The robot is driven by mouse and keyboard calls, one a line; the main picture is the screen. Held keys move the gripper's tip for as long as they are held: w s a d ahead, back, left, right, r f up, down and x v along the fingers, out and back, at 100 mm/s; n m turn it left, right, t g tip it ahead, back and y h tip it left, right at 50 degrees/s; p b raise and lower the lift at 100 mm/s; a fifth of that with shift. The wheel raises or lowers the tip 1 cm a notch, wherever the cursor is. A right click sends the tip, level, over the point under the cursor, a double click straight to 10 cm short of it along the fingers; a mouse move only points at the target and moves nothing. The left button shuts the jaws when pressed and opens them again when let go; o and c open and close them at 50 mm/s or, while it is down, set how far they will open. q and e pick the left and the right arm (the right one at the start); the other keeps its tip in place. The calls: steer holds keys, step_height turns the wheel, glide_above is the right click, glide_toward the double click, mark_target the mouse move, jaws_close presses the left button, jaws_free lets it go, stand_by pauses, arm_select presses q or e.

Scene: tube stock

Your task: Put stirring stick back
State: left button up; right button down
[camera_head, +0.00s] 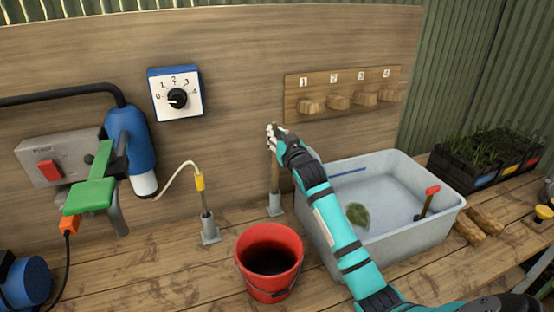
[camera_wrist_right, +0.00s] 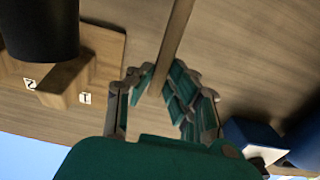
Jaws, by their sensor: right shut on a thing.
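The wooden stirring stick (camera_head: 275,176) stands upright in front of the wooden back board, with its lower end at a small grey holder (camera_head: 275,206) on the bench. From this angle I cannot tell how deep it sits in the holder. My right gripper (camera_head: 272,138) is shut on the stick near its top. In the right wrist view the stick (camera_wrist_right: 178,35) runs between the fingers of the right gripper (camera_wrist_right: 158,92). My left gripper is not in view.
A red bucket (camera_head: 246,258) with dark contents stands in front of the holder. A grey basin (camera_head: 440,212) of water is under my right arm. A probe in a second grey holder (camera_head: 210,236) stands to the left. Numbered pegs (camera_head: 340,101) are on the board.

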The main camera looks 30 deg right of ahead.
step_height(320, 180, down, 9)
steer(key=shift+p, duration=0.35)
steer(key=shift+f, duration=0.1)
steer(key=c, duration=1.3)
jaws_free()
steer(key=shift+o, duration=0.2)
